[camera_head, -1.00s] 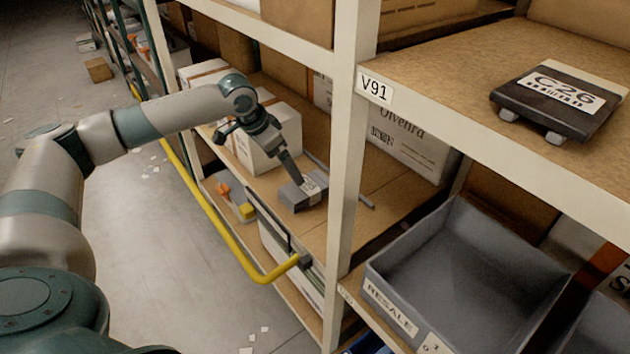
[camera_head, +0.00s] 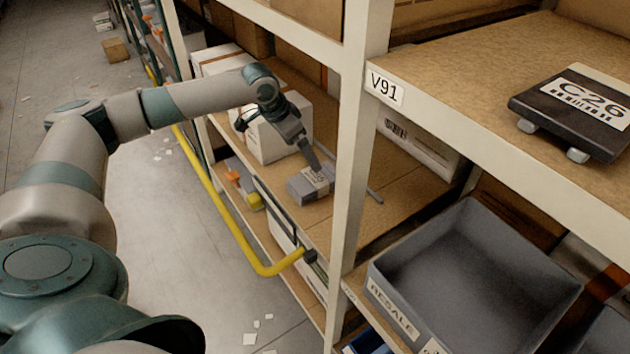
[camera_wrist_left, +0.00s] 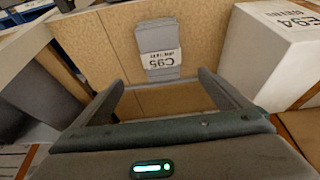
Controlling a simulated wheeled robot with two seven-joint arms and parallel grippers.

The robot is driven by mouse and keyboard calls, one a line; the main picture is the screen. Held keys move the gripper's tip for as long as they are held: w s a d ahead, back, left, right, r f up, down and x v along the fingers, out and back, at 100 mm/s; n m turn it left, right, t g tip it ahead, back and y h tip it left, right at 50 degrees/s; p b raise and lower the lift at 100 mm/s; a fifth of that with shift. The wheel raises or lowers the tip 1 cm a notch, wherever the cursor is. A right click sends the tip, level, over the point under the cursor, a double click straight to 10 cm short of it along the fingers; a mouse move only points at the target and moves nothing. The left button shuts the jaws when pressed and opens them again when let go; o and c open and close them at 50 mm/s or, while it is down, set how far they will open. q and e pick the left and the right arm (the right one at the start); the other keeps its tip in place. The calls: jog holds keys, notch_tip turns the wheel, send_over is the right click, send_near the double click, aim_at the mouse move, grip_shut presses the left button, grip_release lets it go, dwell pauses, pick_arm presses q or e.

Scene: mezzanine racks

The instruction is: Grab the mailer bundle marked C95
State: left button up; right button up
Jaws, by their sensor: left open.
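The mailer bundle marked C95 (camera_wrist_left: 158,40) is a grey stack with a white label band, lying on a brown shelf board. It is upside down in the left wrist view, just beyond the fingertips. In the head view the bundle (camera_head: 303,191) lies on the shelf left of the upright marked V91. My right gripper is not in view.
A white box marked E94 (camera_wrist_left: 280,60) stands beside the bundle; white boxes (camera_head: 275,135) also show in the head view. The rack upright (camera_head: 352,170) is close on the right. A dark C26 item (camera_head: 570,112), a grey RESALE bin (camera_head: 390,310) and a yellow rail (camera_head: 215,205) are nearby.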

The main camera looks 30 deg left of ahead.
pick_arm(q)
jog(key=p, duration=0.2)
send_near(314, 177)
jog(key=x, duration=0.5)
jog(key=shift+w+d+f, duration=0.1)
jog(key=shift+w+d, duration=0.15)
jog(key=shift+d, duration=0.15)
jog(key=shift+f, duration=0.1)
jog(key=shift+w+f+p, duration=0.1)
jog(key=shift+f+p, duration=0.15)
jog(key=shift+p, duration=0.15)
jog(key=x, duration=0.1)
jog(key=p+x, duration=0.1)
jog(key=x, duration=0.1)
jog(key=shift+a+f, duration=0.2)
jog(key=shift+f, duration=0.2)
jog(key=shift+w+f, duration=0.15)
jog(key=shift+f, duration=0.2)
jog(key=c, duration=1.2)
